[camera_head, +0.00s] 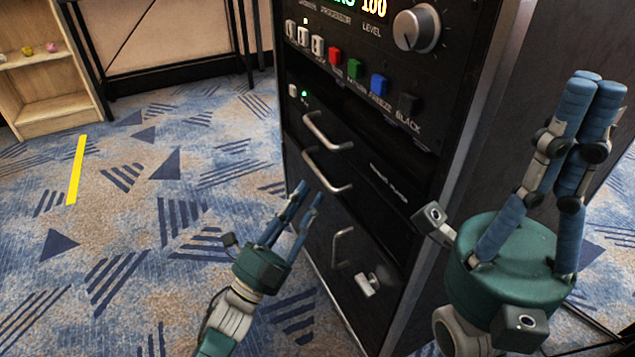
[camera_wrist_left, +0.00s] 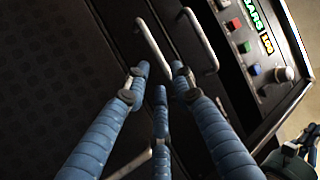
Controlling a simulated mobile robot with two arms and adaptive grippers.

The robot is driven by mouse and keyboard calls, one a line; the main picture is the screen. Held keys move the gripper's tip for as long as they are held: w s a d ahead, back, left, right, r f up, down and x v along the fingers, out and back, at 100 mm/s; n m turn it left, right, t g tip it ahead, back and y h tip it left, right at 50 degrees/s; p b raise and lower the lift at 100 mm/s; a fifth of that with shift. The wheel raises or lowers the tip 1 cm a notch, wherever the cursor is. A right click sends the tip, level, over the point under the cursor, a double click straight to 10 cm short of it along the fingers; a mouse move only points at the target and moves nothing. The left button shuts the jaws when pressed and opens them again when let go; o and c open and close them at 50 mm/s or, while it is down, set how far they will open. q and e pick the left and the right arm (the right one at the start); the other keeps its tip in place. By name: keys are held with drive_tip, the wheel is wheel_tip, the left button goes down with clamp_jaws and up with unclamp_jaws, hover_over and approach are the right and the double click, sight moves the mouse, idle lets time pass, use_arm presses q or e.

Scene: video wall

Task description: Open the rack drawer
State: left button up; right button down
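The black equipment rack (camera_head: 375,175) stands in the middle of the head view. Two silver bar handles, an upper one (camera_head: 318,128) and a lower one (camera_head: 318,178), sit on its front panels. Both panels look closed. Both bars also show in the left wrist view, one at the left (camera_wrist_left: 153,45) and one at the right (camera_wrist_left: 203,40). My left gripper (camera_head: 311,192) points at the rack just below the lower bar. Its fingers are apart and hold nothing. My right gripper (camera_head: 598,84) is raised right of the rack, fingertips together and empty.
Lower on the rack are another handle (camera_head: 336,248) and a silver latch (camera_head: 367,284). Coloured buttons (camera_head: 355,69) and a knob (camera_head: 417,28) are above. A wooden shelf (camera_head: 55,110) stands far left. Carpet left of the rack is clear apart from yellow tape (camera_head: 76,170).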

sight(319, 175)
use_arm(q)
drive_tip(key=shift+b+x, duration=0.4)
drive_tip(key=shift+x, duration=1.95)
drive_tip(key=shift+c, duration=0.3)
clamp_jaws()
